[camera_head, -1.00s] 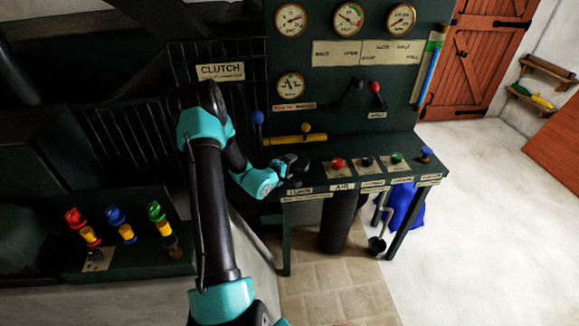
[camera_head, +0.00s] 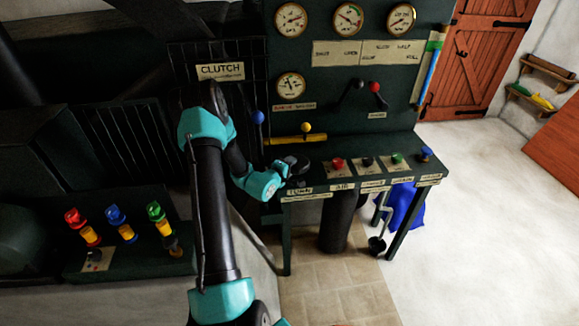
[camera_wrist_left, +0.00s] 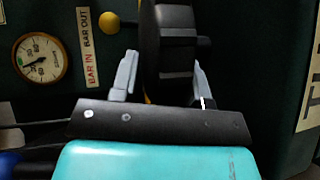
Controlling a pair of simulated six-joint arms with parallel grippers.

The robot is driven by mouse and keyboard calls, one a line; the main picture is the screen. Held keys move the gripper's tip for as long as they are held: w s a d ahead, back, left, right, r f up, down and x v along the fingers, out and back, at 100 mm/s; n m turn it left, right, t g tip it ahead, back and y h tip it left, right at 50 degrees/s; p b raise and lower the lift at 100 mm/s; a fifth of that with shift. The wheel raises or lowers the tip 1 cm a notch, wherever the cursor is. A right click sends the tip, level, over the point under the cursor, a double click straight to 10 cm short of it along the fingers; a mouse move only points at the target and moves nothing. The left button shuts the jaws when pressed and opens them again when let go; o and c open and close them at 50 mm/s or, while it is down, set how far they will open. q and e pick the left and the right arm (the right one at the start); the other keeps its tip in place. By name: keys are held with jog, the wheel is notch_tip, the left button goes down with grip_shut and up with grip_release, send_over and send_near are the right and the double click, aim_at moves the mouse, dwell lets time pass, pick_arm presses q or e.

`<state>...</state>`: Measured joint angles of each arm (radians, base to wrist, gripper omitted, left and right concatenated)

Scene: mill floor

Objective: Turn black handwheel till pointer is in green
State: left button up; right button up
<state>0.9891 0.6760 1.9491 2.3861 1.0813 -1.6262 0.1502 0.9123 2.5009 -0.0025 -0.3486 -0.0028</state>
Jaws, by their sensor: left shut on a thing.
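The black handwheel (camera_wrist_left: 168,45) stands between the two grey fingers of my left gripper (camera_wrist_left: 163,78) in the left wrist view. The gripper is shut on it. In the head view the left gripper (camera_head: 287,172) is at the bench's left end, where the wheel is mostly hidden by it. A small round gauge (camera_head: 291,85) sits on the panel above. A gauge (camera_wrist_left: 40,58) also shows in the left wrist view, with a small green mark near its edge; I cannot tell whether its pointer is in the green. My right gripper is not in view.
Red (camera_head: 337,163) and green (camera_head: 397,158) buttons sit along the bench right of the gripper. A yellow bar (camera_head: 295,139) and a blue-knobbed lever (camera_head: 258,118) are close behind it. Open floor (camera_head: 490,220) lies to the right.

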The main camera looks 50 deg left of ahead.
pick_arm(q)
jog(key=shift+d+n+g+y, duration=0.25)
jog(key=shift+n+g+y, duration=0.3)
jog(key=shift+n+y, duration=0.5)
jog(key=shift+d+n+g+y, duration=0.25)
jog(key=shift+n+g+y, duration=0.4)
jog(key=shift+y, duration=0.6)
jog(key=o, duration=0.9)
